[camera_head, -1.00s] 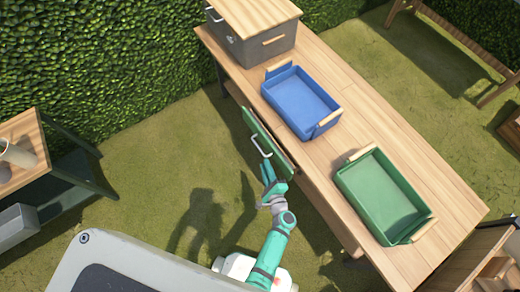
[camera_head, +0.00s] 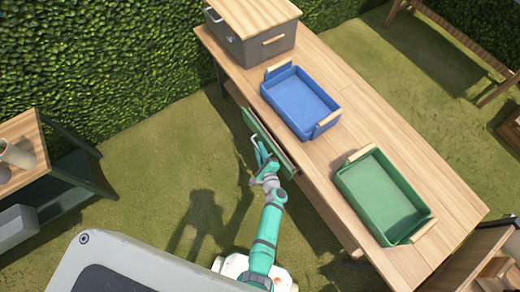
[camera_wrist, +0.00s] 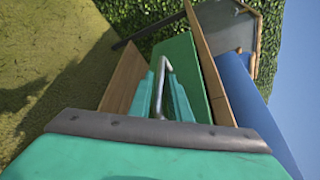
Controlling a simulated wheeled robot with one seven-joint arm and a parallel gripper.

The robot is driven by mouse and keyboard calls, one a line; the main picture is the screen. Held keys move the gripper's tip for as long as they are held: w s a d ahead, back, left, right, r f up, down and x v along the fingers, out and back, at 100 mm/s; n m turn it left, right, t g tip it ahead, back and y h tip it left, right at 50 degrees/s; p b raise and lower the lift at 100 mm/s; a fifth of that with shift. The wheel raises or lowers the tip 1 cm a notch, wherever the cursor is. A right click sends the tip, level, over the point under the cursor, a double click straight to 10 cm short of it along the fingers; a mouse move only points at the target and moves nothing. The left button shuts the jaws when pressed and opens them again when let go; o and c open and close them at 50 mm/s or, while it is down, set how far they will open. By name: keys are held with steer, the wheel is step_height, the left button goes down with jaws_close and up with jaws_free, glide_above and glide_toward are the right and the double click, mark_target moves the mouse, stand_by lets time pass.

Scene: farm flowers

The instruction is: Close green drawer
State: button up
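The green drawer (camera_head: 268,137) is under the left long edge of the wooden table. Its front stands a little out from the table edge, and how far it is open is hard to tell. A grey metal handle (camera_head: 255,144) sits on the drawer front. My gripper (camera_head: 263,157) is at the handle, with its teal fingers apart. In the wrist view, my gripper (camera_wrist: 160,95) has a finger on each side of the handle (camera_wrist: 159,88), close to the green drawer front (camera_wrist: 186,65). Whether the fingers touch the handle is not clear.
On the wooden table (camera_head: 355,115) are a blue tray (camera_head: 300,100), a green tray (camera_head: 382,195) and a grey box (camera_head: 262,42) with a wooden lid. A side table (camera_head: 25,145) stands at left by the hedge (camera_head: 100,60). The grass between is open.

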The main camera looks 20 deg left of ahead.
mark_target(268, 145)
steer(key=shift+c, duration=0.7)
jaws_close()
steer(key=shift+w+d, duration=1.45)
steer(key=shift+w, duration=0.3)
steer(key=shift+o, duration=0.7)
jaws_free()
steer(key=v, duration=1)
steer(key=shift+s+d, duration=0.2)
steer(key=shift+s, duration=0.15)
steer(key=shift+a, duration=0.1)
